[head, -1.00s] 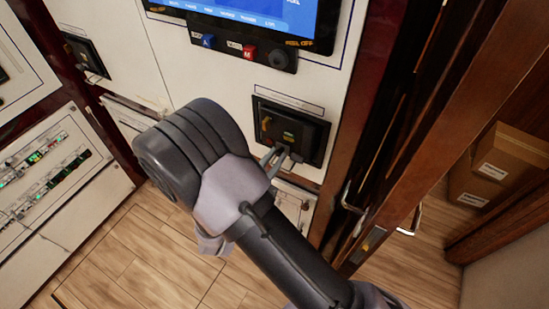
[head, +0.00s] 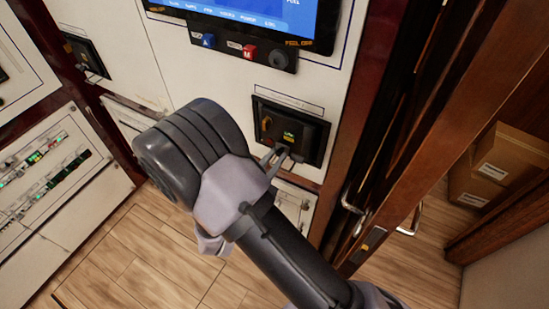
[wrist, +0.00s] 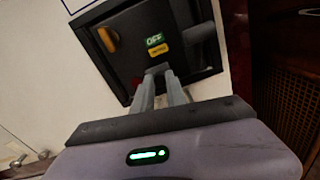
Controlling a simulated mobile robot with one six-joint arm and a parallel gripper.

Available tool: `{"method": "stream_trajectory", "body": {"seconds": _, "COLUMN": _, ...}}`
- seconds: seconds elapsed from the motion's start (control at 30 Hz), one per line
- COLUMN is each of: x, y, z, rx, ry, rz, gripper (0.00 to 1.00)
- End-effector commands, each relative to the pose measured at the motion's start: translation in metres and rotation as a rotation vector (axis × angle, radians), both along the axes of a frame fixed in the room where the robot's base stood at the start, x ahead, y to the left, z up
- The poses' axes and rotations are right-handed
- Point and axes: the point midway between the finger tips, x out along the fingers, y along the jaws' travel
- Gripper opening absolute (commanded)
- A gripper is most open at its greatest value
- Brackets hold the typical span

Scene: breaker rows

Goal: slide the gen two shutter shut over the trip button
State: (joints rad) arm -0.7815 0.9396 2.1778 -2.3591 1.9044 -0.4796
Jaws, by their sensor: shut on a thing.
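The breaker unit is a black square recessed frame (head: 318,151) low on the white panel. Inside are an orange handle (wrist: 108,39), a green OFF label (wrist: 155,41) and a yellow label (wrist: 159,51). These labels also show small in the head view (head: 289,136). My gripper (wrist: 160,72) reaches to the lower part of the unit, its fingers close together and shut on a small grey tab there, which I take for the shutter's. The fingers hide most of it. A dim red spot (wrist: 136,82) shows just left of the fingertips; I cannot tell whether it is the trip button.
Above the unit is a screen (head: 258,14) with a strip of blue and red buttons and a knob (head: 277,59). A similar black unit (head: 86,56) is at the left. A wooden door frame (head: 400,150) with metal handles stands close on the right. Cardboard boxes (head: 500,165) lie beyond.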

Motion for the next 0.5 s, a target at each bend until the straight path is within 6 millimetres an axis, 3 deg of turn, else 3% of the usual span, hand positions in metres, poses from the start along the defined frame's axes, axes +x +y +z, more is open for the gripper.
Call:
{"method": "stream_trajectory", "body": {"seconds": 0.17, "x": 0.001, "y": 0.001, "z": -0.001, "rx": -0.001, "ry": 0.001, "rz": 0.000, "gripper": 0.00}}
{"method": "stream_trajectory", "body": {"seconds": 0.5, "x": 0.025, "y": 0.038, "z": -0.001, "rx": 0.000, "ry": 0.000, "rz": 0.001, "gripper": 0.00}}
